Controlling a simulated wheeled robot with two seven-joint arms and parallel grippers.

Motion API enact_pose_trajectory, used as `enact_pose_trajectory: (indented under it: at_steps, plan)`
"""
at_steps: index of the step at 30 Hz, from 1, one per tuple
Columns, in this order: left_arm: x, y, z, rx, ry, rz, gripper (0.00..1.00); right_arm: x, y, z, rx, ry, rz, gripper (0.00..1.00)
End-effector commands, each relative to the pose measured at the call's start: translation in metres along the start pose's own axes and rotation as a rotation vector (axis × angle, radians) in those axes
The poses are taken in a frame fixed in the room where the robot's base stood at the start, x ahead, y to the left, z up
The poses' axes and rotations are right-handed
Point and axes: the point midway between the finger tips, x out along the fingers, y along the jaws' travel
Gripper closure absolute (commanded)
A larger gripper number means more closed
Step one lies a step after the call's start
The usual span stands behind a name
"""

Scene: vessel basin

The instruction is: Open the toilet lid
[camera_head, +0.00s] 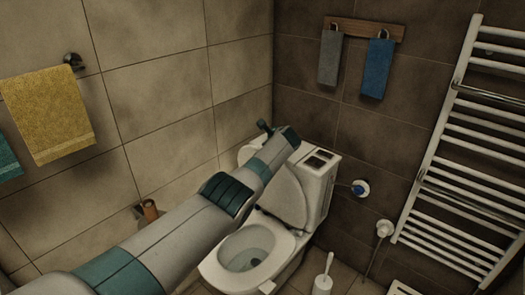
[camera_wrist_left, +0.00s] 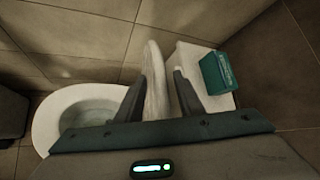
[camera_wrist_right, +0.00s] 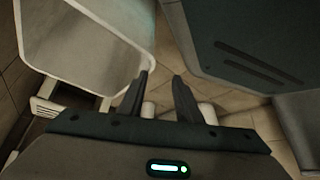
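The toilet lid (camera_head: 283,198) stands raised, leaning back toward the white tank (camera_head: 318,180). The open bowl (camera_head: 246,249) shows in front of it. In the left wrist view, the lid (camera_wrist_left: 156,95) is seen edge-on, with the bowl (camera_wrist_left: 85,105) to its left and the tank (camera_wrist_left: 190,62) to its right. My left gripper (camera_wrist_left: 159,74) has its fingers apart, one on each side of the lid; I cannot tell whether either touches it. In the head view my left arm hides the gripper's fingers. My right gripper (camera_wrist_right: 161,74) is open and empty, outside the head view.
A toilet brush (camera_head: 323,279) stands on the floor right of the bowl. A towel radiator (camera_head: 460,160) is on the right wall. A teal box (camera_wrist_left: 217,73) sits on the tank. A large white panel-like object (camera_wrist_right: 85,40) is near my right gripper.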

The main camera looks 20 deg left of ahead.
Motion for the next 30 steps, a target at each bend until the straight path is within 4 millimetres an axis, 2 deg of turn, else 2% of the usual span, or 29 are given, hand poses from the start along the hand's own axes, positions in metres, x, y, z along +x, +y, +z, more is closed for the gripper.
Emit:
enact_pose_trajectory:
  at_steps: [9,14,22,30]
  plan:
    - [-0.005,-0.001,0.001,0.0,-0.001,-0.001,0.66,-0.004,0.0,0.006,0.0,-0.02,0.001,0.69]
    - [-0.012,-0.002,0.002,0.0,-0.002,0.0,0.66,-0.01,0.002,0.024,-0.001,-0.064,0.003,0.69]
    - [-0.032,-0.001,0.002,0.0,0.0,-0.001,0.66,-0.027,0.014,0.078,-0.001,-0.202,0.016,0.69]
    - [-0.061,0.0,0.0,-0.001,0.0,-0.001,0.66,-0.031,0.016,0.092,-0.001,-0.236,0.018,0.69]
